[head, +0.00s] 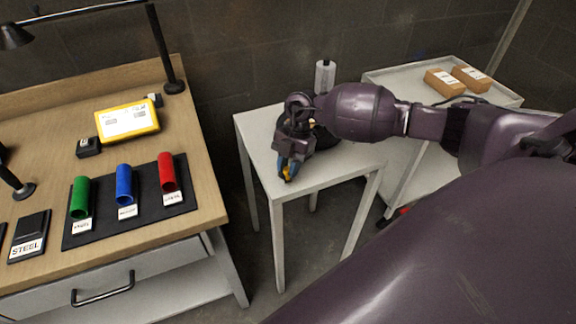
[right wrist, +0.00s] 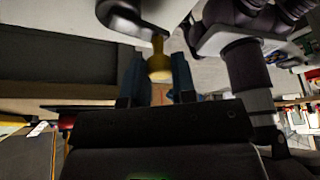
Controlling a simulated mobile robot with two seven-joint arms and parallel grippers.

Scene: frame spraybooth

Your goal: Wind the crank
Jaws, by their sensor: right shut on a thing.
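The crank shows in the right wrist view as a dark arm with a yellow handle (right wrist: 159,62) at its end. My right gripper (right wrist: 156,86) has its two blue-grey fingers on either side of this handle and is shut on it. In the head view my right gripper (head: 288,172) points down over the front of a small grey table, with a bit of yellow at its fingertips. A dark device (head: 325,137) sits behind it on the table, mostly hidden by my wrist and forearm. My left gripper is in neither view.
The small grey table (head: 345,168) is otherwise mostly clear. A wooden workbench (head: 215,205) at left holds green, blue and red cylinders on a black mat and a yellow case (head: 128,121). A grey cart (head: 390,75) with brown boxes (head: 444,83) stands at right. A white cylinder (head: 325,75) rises behind my wrist.

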